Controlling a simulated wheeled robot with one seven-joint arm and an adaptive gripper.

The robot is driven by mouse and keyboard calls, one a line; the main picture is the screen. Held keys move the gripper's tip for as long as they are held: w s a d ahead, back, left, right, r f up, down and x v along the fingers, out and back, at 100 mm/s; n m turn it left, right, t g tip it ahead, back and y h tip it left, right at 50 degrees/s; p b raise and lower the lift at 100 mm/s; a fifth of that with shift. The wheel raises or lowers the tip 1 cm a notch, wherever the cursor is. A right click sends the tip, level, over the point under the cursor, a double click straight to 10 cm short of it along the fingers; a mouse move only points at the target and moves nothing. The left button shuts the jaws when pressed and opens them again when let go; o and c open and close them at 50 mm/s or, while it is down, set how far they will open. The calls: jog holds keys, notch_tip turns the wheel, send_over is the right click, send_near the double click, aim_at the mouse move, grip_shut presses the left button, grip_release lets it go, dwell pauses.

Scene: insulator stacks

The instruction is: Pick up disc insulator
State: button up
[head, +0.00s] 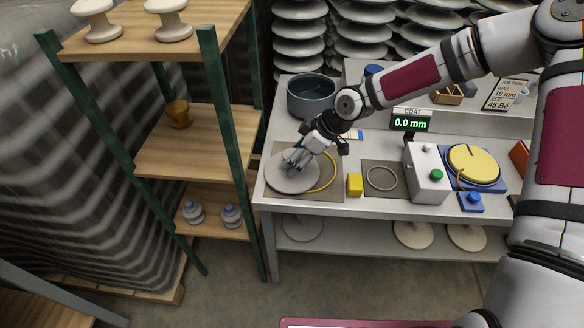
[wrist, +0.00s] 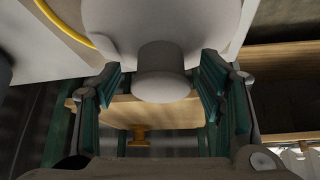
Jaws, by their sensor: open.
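The grey disc insulator (head: 290,184) lies flat on a brown mat (head: 325,191) at the left end of the workbench. In the wrist view its pale plate (wrist: 205,22) fills the top middle, with a rounded knob (wrist: 163,86) standing out from it. My gripper (head: 294,160) is over the disc, reaching down to its middle. In the wrist view my gripper (wrist: 162,80) is open, with one green-padded finger on each side of the knob. Gaps show between the knob and both pads. The fingertips partly hide the disc's centre in the head view.
A yellow cable (head: 332,172) curves beside the disc. A dark pot (head: 311,95) stands behind it, and a yellow block (head: 355,184) to the right. A grey box (head: 427,172) with a green button is further right. A wooden shelf (head: 185,150) stands close on the left.

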grip_shut()
jog(key=shift+r, duration=0.15)
jog(key=shift+r, duration=1.7)
jog(key=s+d, duration=0.4)
jog(key=s, duration=0.3)
jog(key=s+d+r+p, duration=0.1)
jog(key=s+d, duration=0.2)
jog(key=s, duration=0.4)
jog(key=shift+d+r, duration=0.2)
jog(key=shift+d, duration=0.2)
